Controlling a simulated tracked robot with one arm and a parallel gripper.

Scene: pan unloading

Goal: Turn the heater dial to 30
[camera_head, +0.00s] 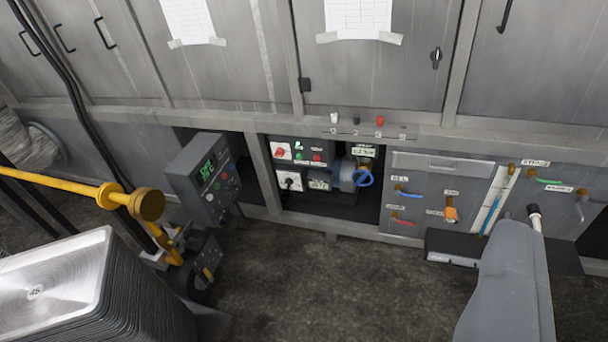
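A recessed bay in the grey cabinet wall holds several small control units. A white plate in it carries a black dial (289,181), and a plate above it has a red knob (280,152). I cannot tell which of these is the heater dial, and no scale or number 30 is readable. A blue hand wheel (363,177) sits at the bay's right, below a small display (362,152). I cannot make out my gripper or its fingers in this view.
A box with a green display (209,172) stands left of the bay. A stack of metal pans (75,278) fills the lower left, under a yellow bar (60,182). A grey body (508,290) stands at lower right. The dark floor (330,285) between them is clear.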

